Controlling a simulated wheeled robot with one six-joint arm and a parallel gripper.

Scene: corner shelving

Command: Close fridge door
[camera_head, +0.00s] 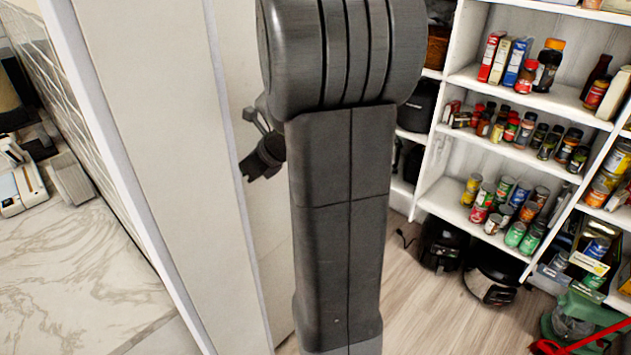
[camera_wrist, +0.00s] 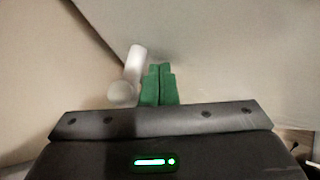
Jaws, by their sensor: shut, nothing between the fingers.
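No fridge is clearly recognisable in either view. In the wrist view my gripper (camera_wrist: 159,84) has its green fingers together with nothing between them. A pale rod-like handle with a rounded end (camera_wrist: 127,78) is just left of the fingers; I cannot tell whether they touch. Behind them is a plain pale surface (camera_wrist: 225,55), and I cannot tell whether it is the fridge door. In the head view my dark wrist and gripper show beside a pale panel, partly hidden by my arm.
White corner shelves (camera_head: 448,190) with jars, cans and boxes stand at the right. A marble counter (camera_head: 75,260) lies left beyond a pale wall (camera_head: 165,130).

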